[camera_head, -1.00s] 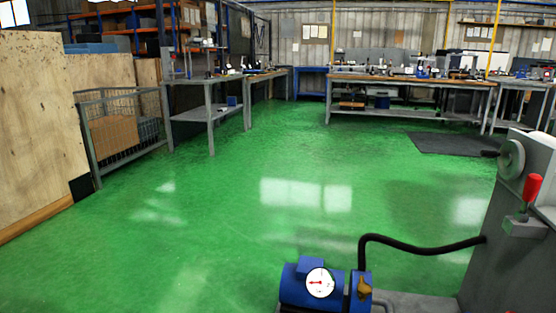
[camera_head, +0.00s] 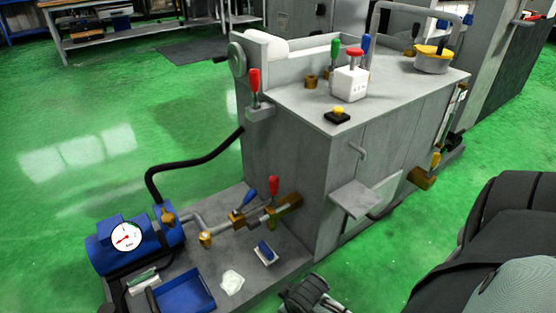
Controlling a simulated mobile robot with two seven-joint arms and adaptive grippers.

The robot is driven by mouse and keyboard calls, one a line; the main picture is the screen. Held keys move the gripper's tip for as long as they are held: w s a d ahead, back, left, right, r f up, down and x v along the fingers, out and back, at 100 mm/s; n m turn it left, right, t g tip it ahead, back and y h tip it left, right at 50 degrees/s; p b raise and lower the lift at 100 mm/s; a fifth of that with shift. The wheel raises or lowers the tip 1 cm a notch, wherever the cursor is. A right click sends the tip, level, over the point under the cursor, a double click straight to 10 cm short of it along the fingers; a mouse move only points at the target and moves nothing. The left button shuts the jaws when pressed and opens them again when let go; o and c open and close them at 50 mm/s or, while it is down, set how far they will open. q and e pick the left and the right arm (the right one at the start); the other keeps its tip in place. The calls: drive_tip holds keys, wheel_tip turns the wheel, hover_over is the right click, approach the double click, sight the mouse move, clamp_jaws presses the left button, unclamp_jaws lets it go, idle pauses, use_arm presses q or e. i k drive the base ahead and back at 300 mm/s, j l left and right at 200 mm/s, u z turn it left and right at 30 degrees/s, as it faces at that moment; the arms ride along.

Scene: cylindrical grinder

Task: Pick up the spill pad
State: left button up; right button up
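A white crumpled sheet (camera_head: 232,282) that may be the spill pad lies on the grey base plate (camera_head: 294,262), to the right of a blue tray (camera_head: 188,294). A dark part of mine, which looks like a gripper (camera_head: 314,296), shows at the bottom edge, to the right of the sheet and apart from it. It is partly cut off, and its fingers cannot be made out. A large dark arm link of mine fills the lower right. No gripper comes in from the left.
A blue pump with a gauge (camera_head: 125,237) and black hose stands left of the sheet. A small blue-and-white item (camera_head: 266,253) and a brass valve assembly (camera_head: 262,215) are behind it. The grey grinder cabinet (camera_head: 330,160) rises to the right. Green floor is clear at left.

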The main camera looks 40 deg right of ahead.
sight(264, 252)
drive_tip(key=z, duration=1.15)
